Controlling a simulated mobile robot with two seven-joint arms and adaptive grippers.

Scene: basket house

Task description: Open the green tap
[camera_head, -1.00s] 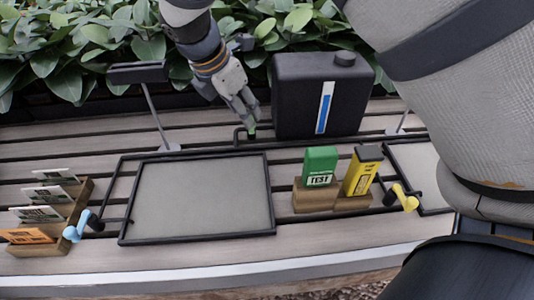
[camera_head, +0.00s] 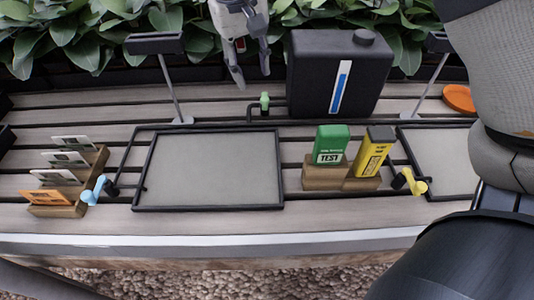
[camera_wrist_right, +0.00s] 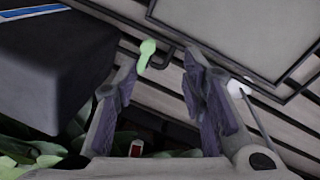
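The green tap (camera_head: 264,101) sits at the end of a thin dark pipe, left of the black tank's base. Its handle looks upright in the head view. My right gripper (camera_head: 252,77) hangs just above and behind the tap, fingers apart and pointing down, with nothing between them. In the right wrist view the pale green tap (camera_wrist_right: 147,52) shows beyond the open right gripper (camera_wrist_right: 160,61), nearer the left-hand finger; I cannot tell whether they touch. My left gripper is not in view.
The black tank (camera_head: 325,82) stands right of the tap. A framed grey panel (camera_head: 215,172) lies in front. A green box (camera_head: 331,144), a yellow box (camera_head: 373,152), a yellow tap (camera_head: 411,181), a blue tap (camera_head: 93,191) and a card rack (camera_head: 66,210) surround it. Leaves (camera_head: 90,40) fill the back.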

